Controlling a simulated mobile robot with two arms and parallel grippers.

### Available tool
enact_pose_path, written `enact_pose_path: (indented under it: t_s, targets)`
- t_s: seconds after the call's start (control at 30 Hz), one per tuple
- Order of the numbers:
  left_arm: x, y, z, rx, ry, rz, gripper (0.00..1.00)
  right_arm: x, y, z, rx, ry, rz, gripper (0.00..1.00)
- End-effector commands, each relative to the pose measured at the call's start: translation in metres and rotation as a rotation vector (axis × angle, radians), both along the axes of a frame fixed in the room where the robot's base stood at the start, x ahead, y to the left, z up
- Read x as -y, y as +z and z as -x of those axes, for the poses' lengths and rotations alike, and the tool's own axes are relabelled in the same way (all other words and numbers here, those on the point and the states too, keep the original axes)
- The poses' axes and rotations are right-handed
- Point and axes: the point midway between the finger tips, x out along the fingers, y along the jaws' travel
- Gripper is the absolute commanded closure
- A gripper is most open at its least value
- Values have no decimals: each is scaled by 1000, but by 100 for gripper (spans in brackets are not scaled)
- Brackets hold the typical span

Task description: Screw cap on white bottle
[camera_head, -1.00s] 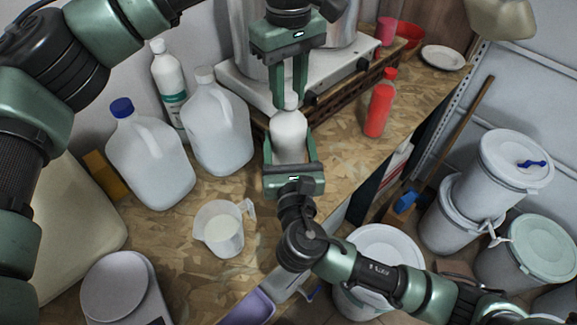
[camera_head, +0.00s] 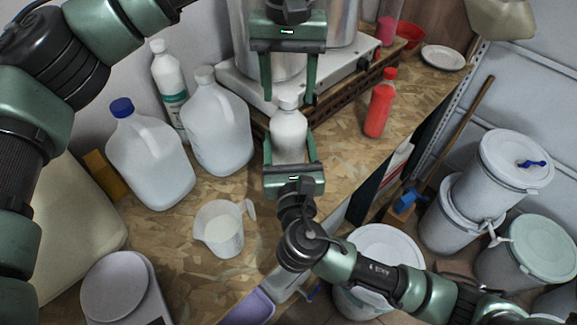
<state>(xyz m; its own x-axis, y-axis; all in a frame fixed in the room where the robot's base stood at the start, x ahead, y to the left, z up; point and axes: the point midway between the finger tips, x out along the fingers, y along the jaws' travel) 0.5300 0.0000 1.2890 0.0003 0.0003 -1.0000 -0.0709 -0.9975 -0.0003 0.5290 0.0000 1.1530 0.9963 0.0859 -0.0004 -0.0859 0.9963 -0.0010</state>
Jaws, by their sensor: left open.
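The white bottle (camera_head: 289,138) stands upright near the middle of the workbench. A white cap (camera_head: 289,102) sits on top of its neck; how tightly it is screwed cannot be seen. My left gripper (camera_head: 289,98) comes from above and is open, with one finger on each side of the cap and clear gaps to it. My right gripper (camera_head: 291,160) reaches in from below in the picture and is shut on the bottle's body, a finger on each side.
A stove (camera_head: 345,75) with metal pots stands behind the bottle. Two large jugs (camera_head: 150,160) stand left, a measuring cup (camera_head: 222,232) front left. A red bottle (camera_head: 380,108) stands right. Bare bench (camera_head: 345,160) lies between it and my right gripper.

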Motion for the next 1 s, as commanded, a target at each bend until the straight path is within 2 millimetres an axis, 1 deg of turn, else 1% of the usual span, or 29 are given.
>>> enact_pose_path:
  t_s: [0.17, 0.3, 0.4, 0.5, 0.6, 0.7, 0.97, 1.0]
  targets:
    - [1, 32, 0, 4, 1, 2, 46, 0, -2, 0, -4, 0, 2, 100]
    - [1, 63, 0, 4, 0, 1, 46, 0, -2, 0, -4, 0, 2, 100]
    - [1, 83, 0, 3, 1, 1, 46, 0, -2, 0, -4, 0, 2, 100]
    - [1, 98, 0, 2, -1, 1, 46, 0, -2, 0, -4, 0, 2, 100]
    - [0, 108, 0, 1, 1, 0, 46, 0, -2, 0, -4, 0, 2, 100]
    - [0, 113, 1, 0, -1, 0, 46, 0, -2, 0, -4, 0, 2, 100]
    - [0, 114, 1, 0, -2, 0, 46, 0, -2, 0, -4, 0, 2, 100]
    - [0, 114, 1, 0, -2, 0, 46, 0, -2, 0, -4, 0, 2, 28]
